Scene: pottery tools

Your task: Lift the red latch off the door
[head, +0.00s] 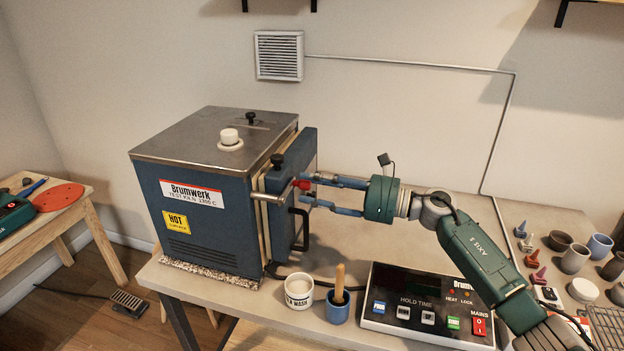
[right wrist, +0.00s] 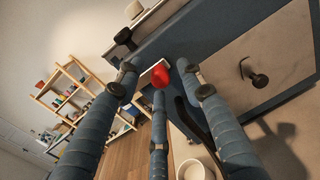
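The blue kiln (head: 215,215) stands at the left of the table with its door (head: 307,160) on its right side. The red latch (head: 301,184) is at the door's edge, at the end of a metal bar (head: 268,198). My right gripper (head: 308,190) reaches in from the right, with its fingers spread around the red latch. In the right wrist view, the red latch (right wrist: 160,77) sits between the three fingers, with gaps to the two upper ones. Whether the lower finger touches it I cannot tell. My left gripper is out of view.
A black door handle (head: 299,230) is just below the gripper. A white cup (head: 299,291), a blue cup (head: 338,307) and a control box (head: 425,306) stand at the table's front. Small pots and tools crowd the right end.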

